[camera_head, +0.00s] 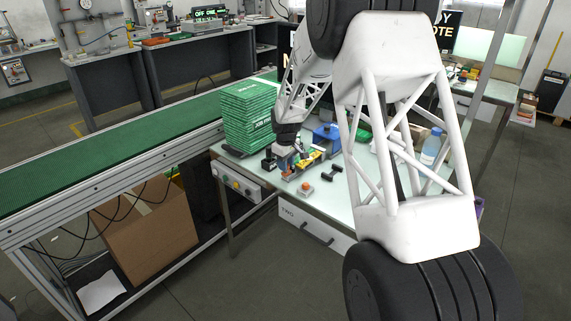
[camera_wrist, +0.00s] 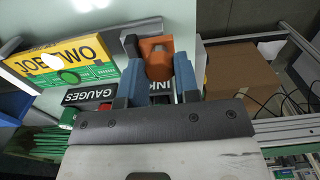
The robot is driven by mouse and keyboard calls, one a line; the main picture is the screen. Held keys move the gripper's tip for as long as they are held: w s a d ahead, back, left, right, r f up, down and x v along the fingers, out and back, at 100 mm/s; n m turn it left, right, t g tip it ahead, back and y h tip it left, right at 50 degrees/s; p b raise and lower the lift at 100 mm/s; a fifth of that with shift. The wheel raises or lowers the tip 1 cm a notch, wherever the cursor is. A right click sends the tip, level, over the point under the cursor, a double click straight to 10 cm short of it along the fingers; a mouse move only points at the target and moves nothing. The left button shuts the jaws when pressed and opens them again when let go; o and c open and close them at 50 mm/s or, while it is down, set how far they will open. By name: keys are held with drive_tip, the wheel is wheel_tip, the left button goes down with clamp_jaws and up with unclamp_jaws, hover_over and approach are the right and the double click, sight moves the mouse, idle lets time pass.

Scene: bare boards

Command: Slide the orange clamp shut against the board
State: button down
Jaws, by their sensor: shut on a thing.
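The orange clamp (camera_wrist: 156,47) is in the wrist view, between the two blue fingertips of my gripper (camera_wrist: 156,68). The gripper is shut on it, and the fingers hide part of its sides. A dark bracket-like piece (camera_wrist: 140,28) runs behind and beside the clamp. A flat yellow and green piece marked JOB TWO (camera_wrist: 85,48) lies to the left, apart from the fingers. I cannot tell whether it is the board, or whether the clamp touches a board. In the head view my gripper (camera_head: 284,151) is low over the table, and the clamp is hard to make out there.
A green stack (camera_head: 247,113) stands on the conveyor side, left of the gripper. A blue box (camera_head: 326,137) and a small orange-topped block (camera_head: 305,188) are on the pale table (camera_head: 338,205). A bottle (camera_head: 431,147) stands at right.

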drive_tip(key=shift+w+d, duration=1.15)
drive_tip(key=shift+r, duration=0.1)
drive_tip(key=c, duration=0.8)
unclamp_jaws()
drive_tip(key=shift+d, duration=0.1)
drive_tip(key=shift+c, duration=0.2)
drive_tip(key=shift+r, duration=0.1)
wheel_tip(320, 180, up, 8)
drive_tip(key=shift+f, duration=0.25)
drive_tip(key=shift+r, duration=0.1)
